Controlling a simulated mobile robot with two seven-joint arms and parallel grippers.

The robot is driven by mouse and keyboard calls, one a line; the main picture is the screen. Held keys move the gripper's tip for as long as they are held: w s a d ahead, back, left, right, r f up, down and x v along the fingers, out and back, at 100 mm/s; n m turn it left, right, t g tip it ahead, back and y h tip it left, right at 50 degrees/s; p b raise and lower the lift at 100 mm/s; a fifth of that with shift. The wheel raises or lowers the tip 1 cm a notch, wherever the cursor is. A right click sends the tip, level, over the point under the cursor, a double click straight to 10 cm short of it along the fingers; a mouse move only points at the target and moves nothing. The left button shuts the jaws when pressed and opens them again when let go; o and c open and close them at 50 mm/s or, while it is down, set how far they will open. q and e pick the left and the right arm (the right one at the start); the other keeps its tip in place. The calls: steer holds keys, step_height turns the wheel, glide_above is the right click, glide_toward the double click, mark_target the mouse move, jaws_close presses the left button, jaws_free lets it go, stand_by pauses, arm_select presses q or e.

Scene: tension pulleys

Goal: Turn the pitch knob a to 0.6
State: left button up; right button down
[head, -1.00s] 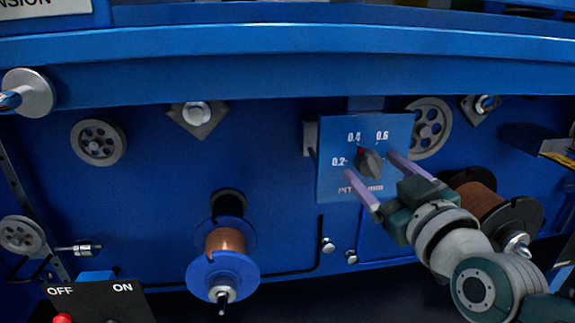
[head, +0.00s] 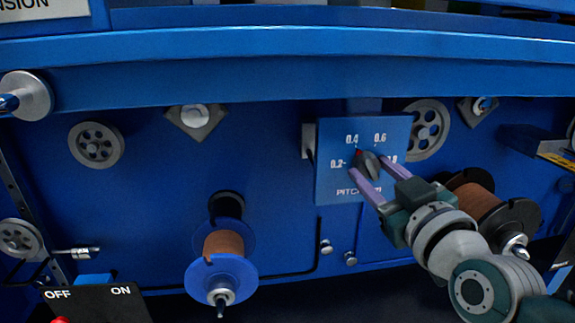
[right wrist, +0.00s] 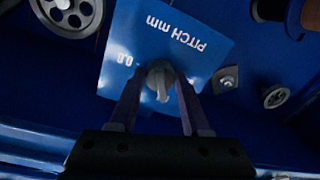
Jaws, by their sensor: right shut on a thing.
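The pitch knob a (head: 369,162) is a dark grey pointer knob with a red tip, on a blue panel (head: 333,186) marked PITCH mm. Its red tip points up and left, near the 0.4 mark. The 0.6 mark lies up and right of the knob. My right gripper (head: 368,164) has its two purple fingers shut on the knob, one on each side. The right wrist view shows the knob (right wrist: 160,80) between the fingertips, with the panel upside down. My left gripper is not in view.
A copper wire spool (head: 222,262) with blue flanges sits lower left of the panel. A darker spool (head: 483,205) stands right, close to my right arm. Grey pulleys (head: 96,145) and a black OFF/ON box (head: 95,305) are at left. A blue beam (head: 250,75) runs above.

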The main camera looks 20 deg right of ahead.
steer(key=shift+m, duration=1.3)
steer(key=m, duration=0.2)
steer(key=shift+m+p, duration=0.4)
steer(key=m, duration=0.6)
steer(key=shift+a+f+m+t+h, duration=0.1)
steer(key=shift+a+m+t+h, duration=0.1)
steer(key=shift+m+t+h, duration=0.15)
steer(key=shift+c, duration=1.8)
jaws_free()
